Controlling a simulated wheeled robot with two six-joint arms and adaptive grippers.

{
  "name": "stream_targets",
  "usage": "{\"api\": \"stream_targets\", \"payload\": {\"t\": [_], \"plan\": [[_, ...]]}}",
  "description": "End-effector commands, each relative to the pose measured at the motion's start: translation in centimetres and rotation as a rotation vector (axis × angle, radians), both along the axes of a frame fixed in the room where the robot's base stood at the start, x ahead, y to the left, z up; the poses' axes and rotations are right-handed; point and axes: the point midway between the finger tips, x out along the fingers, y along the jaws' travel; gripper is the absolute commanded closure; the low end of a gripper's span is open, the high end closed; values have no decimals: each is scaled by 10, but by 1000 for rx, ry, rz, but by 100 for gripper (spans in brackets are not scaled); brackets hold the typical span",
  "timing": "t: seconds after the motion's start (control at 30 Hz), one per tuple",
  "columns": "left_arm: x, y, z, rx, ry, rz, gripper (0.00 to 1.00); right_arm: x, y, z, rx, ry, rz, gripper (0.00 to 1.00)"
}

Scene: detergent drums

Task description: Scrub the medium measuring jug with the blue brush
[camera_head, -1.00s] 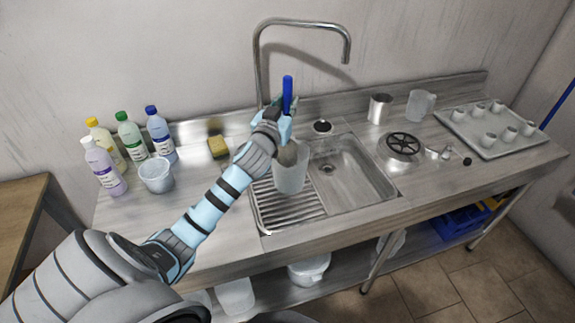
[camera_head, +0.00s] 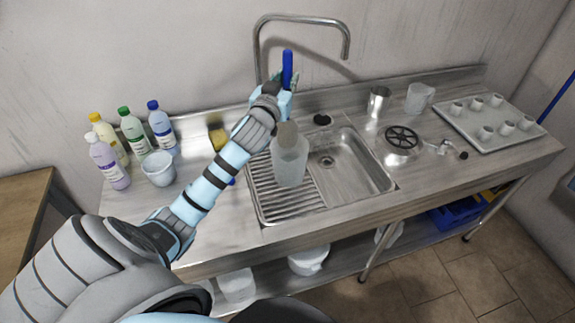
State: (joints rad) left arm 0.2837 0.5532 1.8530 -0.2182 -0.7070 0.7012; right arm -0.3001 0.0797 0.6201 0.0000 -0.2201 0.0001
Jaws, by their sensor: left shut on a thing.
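My left gripper (camera_head: 286,97) is shut on the blue brush (camera_head: 287,68), above the drainboard side of the sink. The brush's handle points up. Its tan-grey head (camera_head: 287,132) shows below the gripper, at the mouth of a translucent jug. I cannot tell whether the head is just inside the rim or above it. This jug (camera_head: 290,170), seemingly the medium one, stands upright on the ribbed drainboard (camera_head: 285,208). Another clear jug (camera_head: 419,98) stands at the back right. My right gripper is not in view.
Several bottles (camera_head: 133,130) stand at the left, and a sponge (camera_head: 217,138) lies behind my forearm. The tap (camera_head: 300,18) arches over the empty basin (camera_head: 345,165). A steel cup (camera_head: 378,100), a strainer part (camera_head: 402,138) and a tray of cups (camera_head: 487,125) are right.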

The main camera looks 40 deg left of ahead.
Motion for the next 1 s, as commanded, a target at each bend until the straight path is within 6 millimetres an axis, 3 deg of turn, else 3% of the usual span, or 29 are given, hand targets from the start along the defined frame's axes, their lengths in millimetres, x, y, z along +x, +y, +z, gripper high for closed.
{"api": "stream_targets", "payload": {"t": [0.4,0.73,1.0], "plan": [[0,0,1,0,-1,0,100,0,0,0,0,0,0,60],[0,0,38,0,-2,0,100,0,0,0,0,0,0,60],[0,0,40,0,0,0,100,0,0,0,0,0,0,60]]}}
